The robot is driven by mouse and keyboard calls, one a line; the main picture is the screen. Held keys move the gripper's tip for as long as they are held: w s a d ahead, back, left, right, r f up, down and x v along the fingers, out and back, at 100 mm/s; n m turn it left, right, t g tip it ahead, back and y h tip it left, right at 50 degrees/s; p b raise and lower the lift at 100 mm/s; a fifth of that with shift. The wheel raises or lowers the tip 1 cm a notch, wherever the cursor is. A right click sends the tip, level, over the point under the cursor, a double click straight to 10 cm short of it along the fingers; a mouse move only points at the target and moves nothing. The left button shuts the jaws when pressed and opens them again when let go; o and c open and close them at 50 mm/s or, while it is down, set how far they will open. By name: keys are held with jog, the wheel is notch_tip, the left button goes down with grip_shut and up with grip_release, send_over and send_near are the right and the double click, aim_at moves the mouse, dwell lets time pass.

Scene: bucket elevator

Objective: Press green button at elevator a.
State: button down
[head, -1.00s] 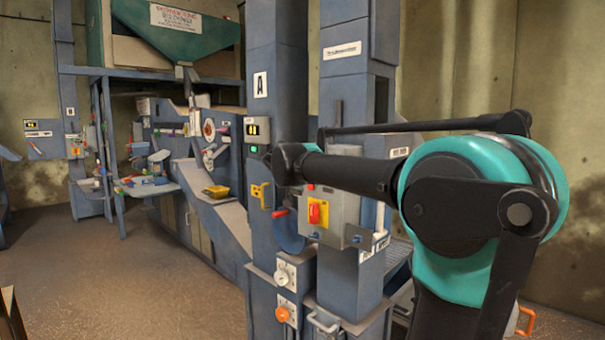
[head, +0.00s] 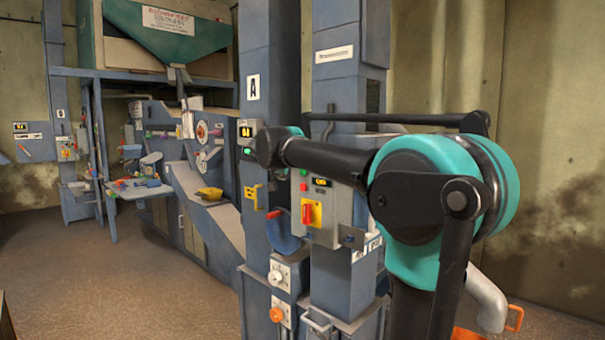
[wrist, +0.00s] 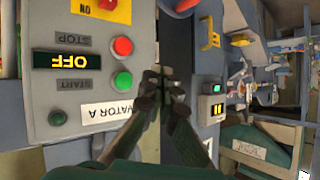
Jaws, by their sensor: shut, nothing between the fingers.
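The grey elevator A control box (wrist: 75,75) fills the left of the wrist view, upside down. Its green button (wrist: 122,80) is beside the START label, with a red button (wrist: 123,46) beside STOP. Its display (wrist: 67,61) reads OFF. My gripper (wrist: 163,74) is shut and empty, just right of the green button in the wrist view; no contact shows. In the head view the box (head: 327,228) shows below my arm, with the green button (head: 303,172) visible; my gripper's fingers are hidden there.
A red-and-yellow switch (head: 312,213) sits on the same box. A second display box (head: 249,130) with a green light is to the left, above a yellow bracket (head: 254,195). A blue column (head: 265,60) marked A stands beside it. Open floor lies at left.

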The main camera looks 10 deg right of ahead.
jog(key=w+d, duration=0.4)
jog(key=d, duration=0.1)
jog(key=shift+d, duration=0.3)
jog(key=shift+w+d, duration=0.1)
dwell(1.3)
jog(key=shift+w+d, duration=0.2)
jog(key=shift+d, duration=0.05)
jog(key=shift+w+d, duration=0.3)
jog(key=shift+d, duration=0.1)
dwell(0.9)
jog(key=shift+s+a, duration=0.55)
jog(key=shift+a, duration=0.15)
jog(key=s+a, duration=0.1)
jog(key=a, duration=0.1)
jog(key=s+a, duration=0.2)
dwell(0.7)
